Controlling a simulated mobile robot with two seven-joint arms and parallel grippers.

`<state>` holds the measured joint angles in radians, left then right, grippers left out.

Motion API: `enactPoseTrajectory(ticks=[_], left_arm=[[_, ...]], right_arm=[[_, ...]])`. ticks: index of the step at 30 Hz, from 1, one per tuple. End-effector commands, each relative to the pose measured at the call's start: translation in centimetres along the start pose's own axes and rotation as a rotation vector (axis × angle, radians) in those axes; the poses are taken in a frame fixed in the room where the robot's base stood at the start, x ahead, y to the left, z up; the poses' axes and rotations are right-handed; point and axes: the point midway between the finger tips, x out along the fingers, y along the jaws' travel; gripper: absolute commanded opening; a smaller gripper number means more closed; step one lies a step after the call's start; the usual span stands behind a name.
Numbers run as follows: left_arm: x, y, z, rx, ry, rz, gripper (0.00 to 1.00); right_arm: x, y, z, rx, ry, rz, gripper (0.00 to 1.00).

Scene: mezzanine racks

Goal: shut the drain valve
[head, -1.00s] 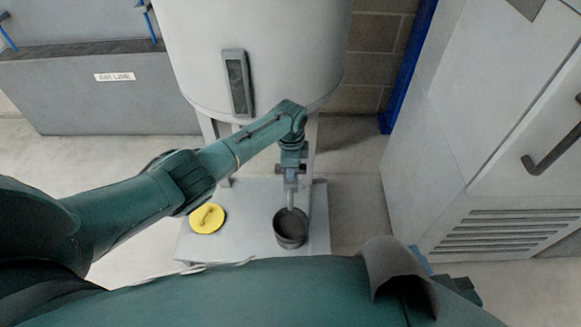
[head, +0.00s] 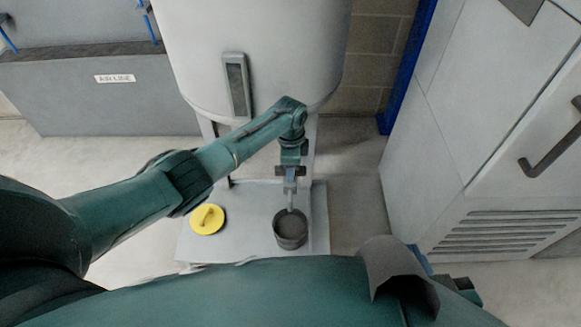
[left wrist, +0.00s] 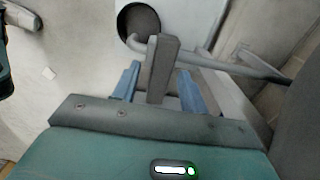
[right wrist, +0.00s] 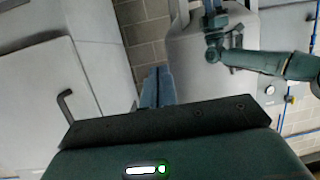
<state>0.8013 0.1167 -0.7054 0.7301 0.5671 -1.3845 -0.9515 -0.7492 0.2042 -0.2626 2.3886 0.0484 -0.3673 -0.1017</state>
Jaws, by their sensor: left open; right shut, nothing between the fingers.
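In the left wrist view, a grey bar-shaped lever (left wrist: 162,70), apparently the drain valve's handle, stands between the fingers of my left gripper (left wrist: 158,88). The gripper is open, with a blue finger on each side and gaps to the lever. A thin pipe (left wrist: 225,64) runs beside it. In the head view, my left gripper (head: 290,180) is below the tank (head: 290,60) and largely hides the valve. A dark bucket (head: 291,240) stands under a spout (head: 290,203). My right gripper (right wrist: 157,88) is shut and empty, away from the valve.
A yellow disc-shaped object with a handle (head: 207,219) lies on the grey base plate (head: 245,225), left of the bucket. A grey cabinet (head: 440,140) stands at the right. A grey box (head: 95,105) stands at the back left. Floor shows between tank and cabinet.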

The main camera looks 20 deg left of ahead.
Motion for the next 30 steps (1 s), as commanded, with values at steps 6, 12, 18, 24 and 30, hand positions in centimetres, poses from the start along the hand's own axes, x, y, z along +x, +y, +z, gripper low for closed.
enactPoseTrajectory(ticks=[6,12,18,24,30], left_arm=[[-5.5,-0.1,0.0,0.000,0.002,-0.003,0.44],[-9.3,0.0,0.0,0.000,0.001,-0.003,0.44],[-11.2,0.0,0.0,0.000,0.000,-0.001,0.44],[-11.4,0.0,0.0,-0.001,0.000,0.000,0.44],[-11.4,0.0,0.0,0.000,0.000,0.000,0.44]], right_arm=[[-1.7,0.8,-2.4,0.056,0.020,0.026,0.00],[-2.8,1.4,-3.7,0.093,0.040,0.048,0.00],[-3.3,1.6,-4.2,0.115,0.048,0.056,0.00],[-3.3,1.7,-4.2,0.118,0.051,0.061,0.00],[-3.3,1.7,-3.9,0.119,0.047,0.061,0.00]])
